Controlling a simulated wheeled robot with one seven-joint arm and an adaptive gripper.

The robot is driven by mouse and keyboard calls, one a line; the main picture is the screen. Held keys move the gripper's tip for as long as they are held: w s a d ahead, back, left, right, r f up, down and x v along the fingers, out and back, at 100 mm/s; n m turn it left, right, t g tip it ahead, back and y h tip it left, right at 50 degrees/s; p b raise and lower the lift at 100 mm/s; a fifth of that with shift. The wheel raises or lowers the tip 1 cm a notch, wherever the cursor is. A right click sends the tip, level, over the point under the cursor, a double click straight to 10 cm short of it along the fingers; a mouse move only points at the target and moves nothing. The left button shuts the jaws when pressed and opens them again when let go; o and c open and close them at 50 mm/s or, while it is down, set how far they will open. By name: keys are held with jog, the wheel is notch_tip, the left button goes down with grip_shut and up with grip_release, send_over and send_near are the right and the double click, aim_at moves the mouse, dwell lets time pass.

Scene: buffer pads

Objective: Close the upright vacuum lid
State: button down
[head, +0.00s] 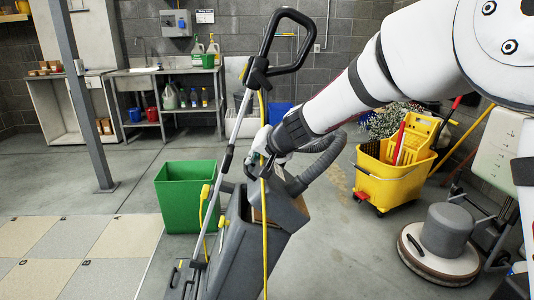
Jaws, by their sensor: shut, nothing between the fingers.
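The grey upright vacuum (238,262) stands in the middle foreground, tilted, with its long handle and black loop grip rising above it. A yellow cord hangs down its front, and a grey ribbed hose curves behind its upper right. Its lid (283,207) appears to be the grey panel at the top right of the body. It looks ajar, with a brownish strip showing at its left edge. My gripper (261,150) is shut and empty beside the vacuum's handle pole, just above the lid. The fingertips are small and partly hidden; I cannot tell whether they touch anything.
A green bin (184,197) stands behind the vacuum on the left. A yellow mop bucket (393,184) and a round floor machine (440,245) stand on the right. A grey post (84,100) rises at left. A sink bench (165,72) lines the back wall. Floor at left is open.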

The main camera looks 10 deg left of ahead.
jog(key=shift+s+a+f, duration=0.2)
jog(key=shift+a+f, duration=0.25)
jog(key=shift+a, duration=0.25)
jog(key=shift+s+a+f, duration=0.2)
jog(key=shift+a+f, duration=0.25)
jog(key=shift+a, duration=0.25)
